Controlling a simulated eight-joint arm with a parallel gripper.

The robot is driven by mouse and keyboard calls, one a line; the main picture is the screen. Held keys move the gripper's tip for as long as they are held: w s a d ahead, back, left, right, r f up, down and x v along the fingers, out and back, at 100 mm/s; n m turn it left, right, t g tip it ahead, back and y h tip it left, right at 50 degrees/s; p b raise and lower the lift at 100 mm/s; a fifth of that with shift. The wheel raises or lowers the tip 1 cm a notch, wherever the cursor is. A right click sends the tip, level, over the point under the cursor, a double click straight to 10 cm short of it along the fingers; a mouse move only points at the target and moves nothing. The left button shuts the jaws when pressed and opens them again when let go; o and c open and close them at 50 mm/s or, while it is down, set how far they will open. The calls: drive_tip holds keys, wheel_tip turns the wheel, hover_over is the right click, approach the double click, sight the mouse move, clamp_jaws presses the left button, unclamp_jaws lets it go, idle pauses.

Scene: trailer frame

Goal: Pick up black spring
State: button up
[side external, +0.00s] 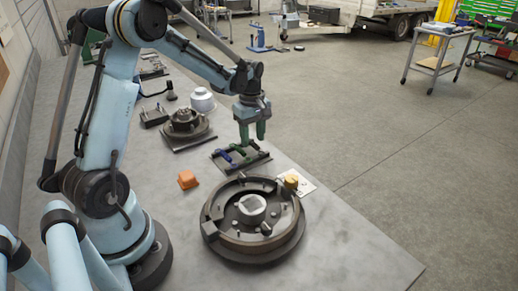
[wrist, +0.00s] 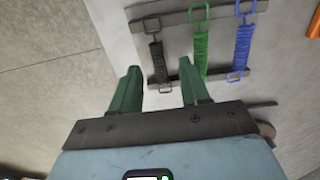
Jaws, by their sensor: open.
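The black spring (wrist: 157,58) hangs between two dark bars of a rack in the wrist view, left of a green spring (wrist: 201,50) and a blue spring (wrist: 243,45). Its coil lies just beyond the gap between my fingertips. My gripper (wrist: 158,80) has two green fingers, open with nothing between them. In the side view my gripper (side external: 252,139) points down above the right part of the spring rack (side external: 241,161). The black spring is too small to make out clearly there; the gripper and rack lie close together.
A large round drum assembly (side external: 252,218) stands in front of the rack. An orange block (side external: 188,179) is to the left, and a yellow piece (side external: 291,181) is on a white sheet. A smaller hub (side external: 184,122) and a white cylinder (side external: 202,99) stand behind. The table's front right (side external: 360,258) is clear.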

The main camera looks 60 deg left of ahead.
drive_tip(key=shift+f, duration=0.45)
clamp_jaws()
drive_tip(key=shift+r, duration=0.1)
